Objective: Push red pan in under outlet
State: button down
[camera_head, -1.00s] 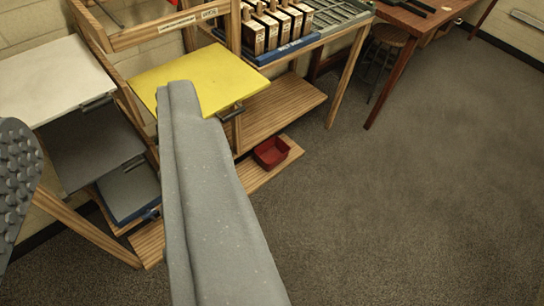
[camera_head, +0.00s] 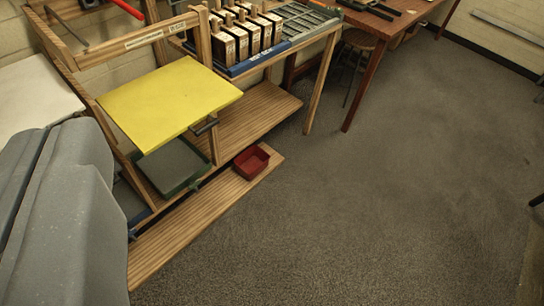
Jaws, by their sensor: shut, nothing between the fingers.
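The red pan (camera_head: 251,161) is a small open square pan. It sits upright near the right end of the low wooden plank (camera_head: 200,214) close to the floor. To its left, under the yellow board (camera_head: 170,98), is a grey tray with a green rim (camera_head: 172,165). A small green fitting (camera_head: 193,184) at that tray's front corner may be an outlet, but it is too small to tell. The pan stands to the right of this fitting, apart from it. My gripper's fingers do not show; only a grey part of my arm fills the lower left.
A wooden rack with a blue-edged shelf of wooden blocks (camera_head: 240,35) stands behind the pan. A white board (camera_head: 35,98) is at the left. A brown table (camera_head: 385,12) and stool stand at the back. The carpet (camera_head: 400,190) at the right is clear.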

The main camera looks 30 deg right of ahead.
aim_at(254, 160)
jog(key=z, duration=2.65)
jog(key=i, duration=2.4)
jog(key=u, duration=3.3)
